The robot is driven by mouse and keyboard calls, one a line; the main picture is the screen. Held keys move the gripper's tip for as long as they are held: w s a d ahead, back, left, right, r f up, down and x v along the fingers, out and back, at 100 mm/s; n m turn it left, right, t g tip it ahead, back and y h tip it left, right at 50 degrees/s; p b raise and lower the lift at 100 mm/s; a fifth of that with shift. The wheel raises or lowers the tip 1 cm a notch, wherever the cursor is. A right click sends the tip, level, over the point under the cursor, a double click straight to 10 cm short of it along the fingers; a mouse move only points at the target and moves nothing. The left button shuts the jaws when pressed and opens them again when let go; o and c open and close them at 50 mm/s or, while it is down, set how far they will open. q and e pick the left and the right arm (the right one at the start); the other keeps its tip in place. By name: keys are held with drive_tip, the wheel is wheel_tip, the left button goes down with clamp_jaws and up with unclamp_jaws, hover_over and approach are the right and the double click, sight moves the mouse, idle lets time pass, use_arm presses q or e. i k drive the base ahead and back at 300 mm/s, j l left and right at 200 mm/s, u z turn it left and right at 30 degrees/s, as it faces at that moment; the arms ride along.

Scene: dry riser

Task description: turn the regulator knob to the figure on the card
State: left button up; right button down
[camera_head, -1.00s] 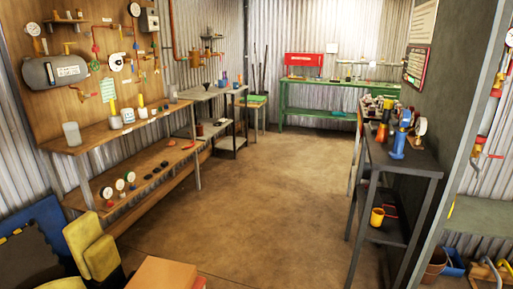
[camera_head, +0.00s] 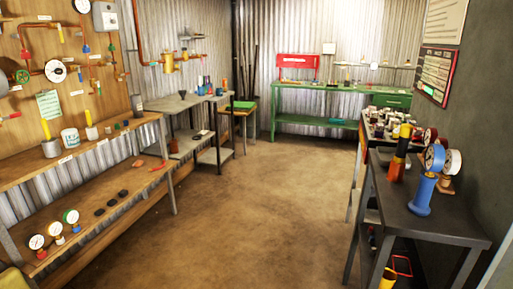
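Neither of my grippers is in view. A pegboard-like wooden panel (camera_head: 100,18) on the left wall carries pipes, gauges and valves. I cannot tell which part is the regulator knob, or whether this card is the one with the figure. A blue stand with a round gauge (camera_head: 427,175) stands on the dark right table.
A wooden bench (camera_head: 100,152) with gauges on its lower shelf runs along the left. The dark table (camera_head: 440,222) at right also holds an orange and black cylinder (camera_head: 399,155). A green bench (camera_head: 310,126) stands at the back. The brown floor (camera_head: 255,215) between is clear.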

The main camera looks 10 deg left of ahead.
sight(58, 71)
drive_tip(key=i+u, duration=0.3)
drive_tip(key=i, duration=0.35)
drive_tip(key=i+l+u, duration=0.1)
drive_tip(key=i+u, duration=0.2)
drive_tip(key=i, duration=0.35)
drive_tip(key=i+l+u, duration=0.1)
drive_tip(key=i+u, duration=0.35)
drive_tip(key=i+l+u, duration=0.25)
drive_tip(key=i+u, duration=0.2)
drive_tip(key=i+l+u, duration=0.65)
drive_tip(key=l+u, duration=0.2)
drive_tip(key=i+l+u, duration=0.2)
drive_tip(key=l+u, duration=0.25)
